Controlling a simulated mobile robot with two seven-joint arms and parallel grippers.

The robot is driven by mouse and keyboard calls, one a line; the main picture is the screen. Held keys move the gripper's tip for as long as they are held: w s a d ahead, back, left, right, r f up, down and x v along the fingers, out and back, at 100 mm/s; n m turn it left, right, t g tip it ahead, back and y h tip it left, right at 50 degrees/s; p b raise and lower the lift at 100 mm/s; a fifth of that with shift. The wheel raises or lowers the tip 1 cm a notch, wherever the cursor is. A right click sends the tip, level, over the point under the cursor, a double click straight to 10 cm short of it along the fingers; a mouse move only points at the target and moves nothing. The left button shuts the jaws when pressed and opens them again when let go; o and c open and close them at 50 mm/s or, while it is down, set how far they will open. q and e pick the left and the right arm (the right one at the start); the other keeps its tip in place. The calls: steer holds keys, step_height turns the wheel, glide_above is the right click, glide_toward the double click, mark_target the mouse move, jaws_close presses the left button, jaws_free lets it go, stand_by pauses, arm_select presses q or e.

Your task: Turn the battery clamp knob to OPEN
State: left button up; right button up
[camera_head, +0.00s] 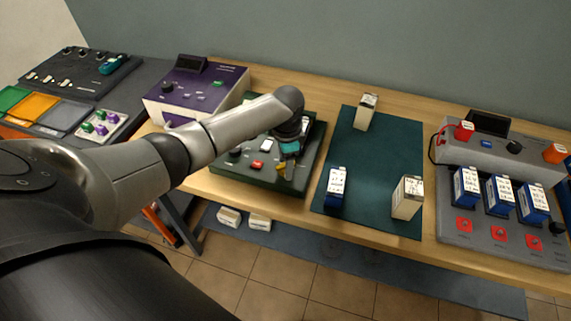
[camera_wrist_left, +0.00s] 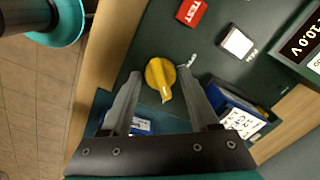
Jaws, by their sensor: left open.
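The yellow clamp knob (camera_wrist_left: 159,77) shows in the left wrist view on a dark green panel (camera_wrist_left: 215,60). Its pointer is towards the bottom of that picture, slightly right. My left gripper (camera_wrist_left: 159,84) is open, with one finger on each side of the knob; I cannot tell whether they touch it. In the head view my left gripper (camera_head: 287,165) is over the front right part of the green device (camera_head: 255,180), and yellow shows at its fingertips. My arm and gripper hide part of the device. My right gripper is not in view.
A red TEST button (camera_wrist_left: 191,13) and a white button (camera_wrist_left: 237,43) are near the knob. A teal mat (camera_head: 375,180) to the right holds a blue battery (camera_head: 335,188) and pale batteries (camera_head: 407,198). A purple device (camera_head: 205,90) stands left.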

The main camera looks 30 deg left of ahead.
arm_select(q)
steer(key=shift+f, duration=0.15)
steer(key=shift+c, duration=0.3)
jaws_close()
